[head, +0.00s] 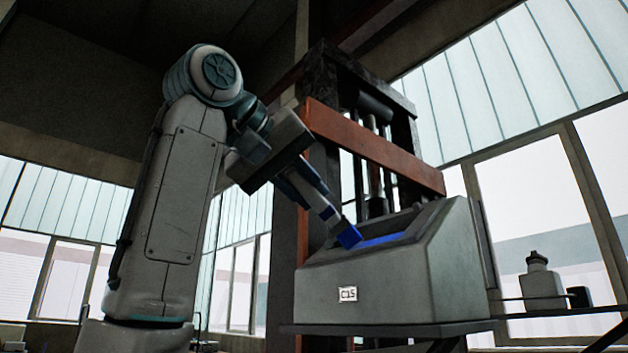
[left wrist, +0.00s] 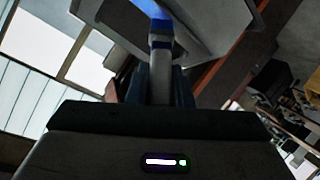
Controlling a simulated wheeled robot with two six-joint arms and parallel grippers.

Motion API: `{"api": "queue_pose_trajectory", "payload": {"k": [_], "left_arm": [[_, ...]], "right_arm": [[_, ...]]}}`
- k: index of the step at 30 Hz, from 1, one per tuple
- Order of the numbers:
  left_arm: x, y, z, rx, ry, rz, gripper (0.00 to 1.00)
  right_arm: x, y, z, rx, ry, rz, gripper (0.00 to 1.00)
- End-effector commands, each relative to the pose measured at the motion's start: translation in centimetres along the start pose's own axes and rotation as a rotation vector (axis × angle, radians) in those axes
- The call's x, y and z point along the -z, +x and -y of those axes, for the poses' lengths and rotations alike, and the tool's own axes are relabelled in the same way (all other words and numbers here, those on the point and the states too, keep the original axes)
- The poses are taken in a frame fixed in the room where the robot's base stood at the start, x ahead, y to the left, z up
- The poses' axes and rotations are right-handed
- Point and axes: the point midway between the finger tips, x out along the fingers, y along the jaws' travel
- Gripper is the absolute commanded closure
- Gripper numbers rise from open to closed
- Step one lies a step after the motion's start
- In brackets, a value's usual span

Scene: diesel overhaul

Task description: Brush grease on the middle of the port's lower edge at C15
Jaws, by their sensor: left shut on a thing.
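The grey housing (head: 440,265) bears a white plate reading C15 (head: 348,294) on its front. Its sloped top has an open port, and a blue strip (head: 385,240) shows along the port's lower edge. My left gripper (head: 311,189) is up and left of the port, shut on a brush (head: 328,214) with a pale shaft and a blue head. The brush points down and right, its head at the left end of the blue strip; I cannot tell whether it touches. The brush also shows in the left wrist view (left wrist: 161,55). My right gripper is not in view.
A dark press-like frame with a rusty orange crossbeam (head: 375,147) stands behind the housing, close to my left gripper. A grey bottle-like container (head: 541,285) stands on a shelf at the right. Tall windows lie behind.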

Motion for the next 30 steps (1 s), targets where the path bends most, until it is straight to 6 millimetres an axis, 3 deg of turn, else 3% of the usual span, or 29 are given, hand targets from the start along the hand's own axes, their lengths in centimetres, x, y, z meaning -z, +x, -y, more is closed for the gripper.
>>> {"api": "queue_pose_trajectory", "payload": {"k": [30], "left_arm": [[3.7,0.9,4.6,0.001,-0.003,0.0,1.0]], "right_arm": [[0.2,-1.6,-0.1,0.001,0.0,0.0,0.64]]}}
